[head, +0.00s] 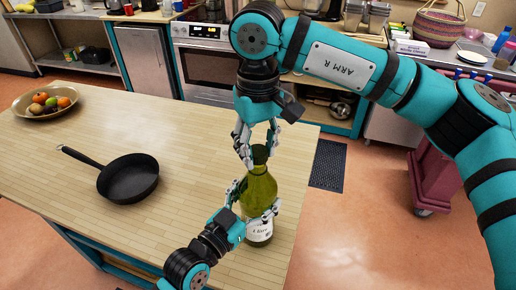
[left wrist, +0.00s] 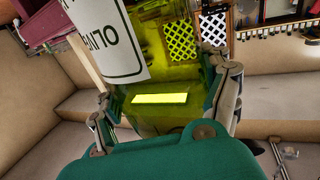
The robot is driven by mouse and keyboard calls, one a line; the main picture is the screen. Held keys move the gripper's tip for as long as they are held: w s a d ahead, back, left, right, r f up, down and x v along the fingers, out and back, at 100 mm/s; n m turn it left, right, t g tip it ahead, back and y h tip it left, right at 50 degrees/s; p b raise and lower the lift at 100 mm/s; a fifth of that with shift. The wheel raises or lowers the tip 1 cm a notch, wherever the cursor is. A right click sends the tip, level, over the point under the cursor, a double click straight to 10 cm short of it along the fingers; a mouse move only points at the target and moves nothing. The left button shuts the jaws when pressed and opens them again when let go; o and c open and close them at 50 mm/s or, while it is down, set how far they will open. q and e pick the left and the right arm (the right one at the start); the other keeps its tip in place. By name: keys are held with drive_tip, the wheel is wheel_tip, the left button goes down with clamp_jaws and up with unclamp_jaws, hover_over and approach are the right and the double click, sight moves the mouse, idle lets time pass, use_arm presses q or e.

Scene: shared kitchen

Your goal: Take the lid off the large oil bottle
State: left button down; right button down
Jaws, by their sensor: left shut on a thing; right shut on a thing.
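The large oil bottle (head: 259,187) is green glass with a white label and stands upright near the right end of the wooden island. My left gripper (head: 255,208) is shut around the bottle's body from the lower left. The left wrist view shows the bottle (left wrist: 160,72) close up between the fingers of that gripper (left wrist: 165,100), with part of its label. My right gripper (head: 257,150) comes down from above and is shut at the top of the bottle. Its fingers hide most of the lid, so I cannot make out whether the lid is seated or loose.
A black frying pan (head: 130,180) lies on the island (head: 190,135), left of the bottle. A bowl of fruit (head: 46,102) stands at the far left. An oven (head: 210,65) and back counters line the far side. A dark floor mat (head: 328,165) lies right of the island.

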sight(258, 150)
use_arm(q)
drive_tip(key=shift+f, duration=0.1)
use_arm(e)
drive_tip(key=shift+r, duration=2)
use_arm(q)
unclamp_jaws()
